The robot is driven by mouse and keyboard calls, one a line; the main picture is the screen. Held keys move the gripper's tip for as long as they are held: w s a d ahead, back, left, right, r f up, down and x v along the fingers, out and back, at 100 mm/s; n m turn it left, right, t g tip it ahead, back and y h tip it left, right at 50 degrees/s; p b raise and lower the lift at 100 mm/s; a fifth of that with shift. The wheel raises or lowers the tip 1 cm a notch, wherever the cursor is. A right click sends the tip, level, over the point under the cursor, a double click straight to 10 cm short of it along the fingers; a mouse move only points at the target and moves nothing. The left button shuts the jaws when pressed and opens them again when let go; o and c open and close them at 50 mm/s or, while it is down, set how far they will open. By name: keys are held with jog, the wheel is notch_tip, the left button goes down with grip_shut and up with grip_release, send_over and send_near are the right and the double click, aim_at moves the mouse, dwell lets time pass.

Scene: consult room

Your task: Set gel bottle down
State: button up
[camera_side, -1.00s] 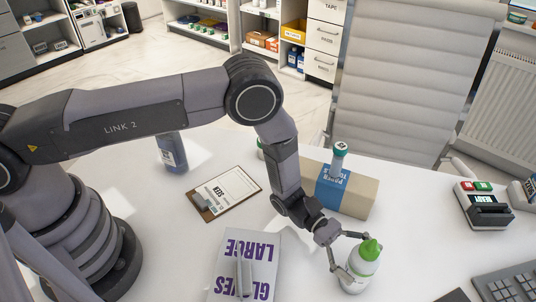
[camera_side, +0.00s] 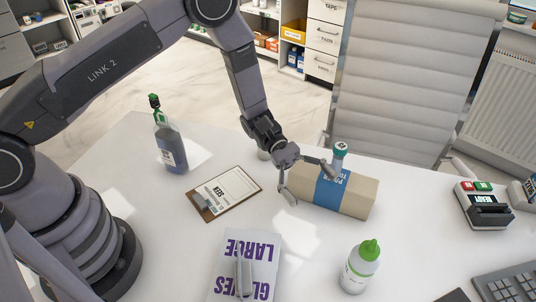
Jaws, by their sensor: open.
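The white gel bottle (camera_side: 358,272) with a green pointed cap stands upright on the white table, in the lower right of the side view. Nothing touches it. My gripper (camera_side: 309,181) is open and empty. It is up and to the left of the bottle in the picture, in front of the left end of a tan pack, well apart from the bottle. Its fingers are spread, and whether one touches the pack I cannot tell.
The tan pack (camera_side: 352,196) with a blue band has a green-capped tube (camera_side: 339,158) at it. A clipboard (camera_side: 225,193), a dark blue pump bottle (camera_side: 172,150), a glove box (camera_side: 262,263) and a card reader (camera_side: 484,204) also stand about. The table between glove box and gel bottle is clear.

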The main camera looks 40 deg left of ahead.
jog(key=s+a+r+m+t+y, duration=0.1)
jog(key=s+a+r+m+y, duration=0.4)
jog(key=r, duration=0.4)
jog(key=s+a+r+m+y, duration=0.2)
jog(key=s+a+r+m, duration=0.1)
jog(key=a+r, duration=0.5)
jog(key=s+a+r+m+t+y, duration=0.2)
jog(key=s+a+r+t+y, duration=0.2)
jog(key=a, duration=0.4)
jog(key=s+a+r+m+t+y, duration=0.2)
jog(key=s+a+r+t+y, duration=0.2)
jog(key=s+a+t, duration=0.2)
jog(key=shift+s+a+r+y, duration=0.15)
jog(key=shift+s+a+y, duration=0.25)
jog(key=shift+s+a, duration=0.6)
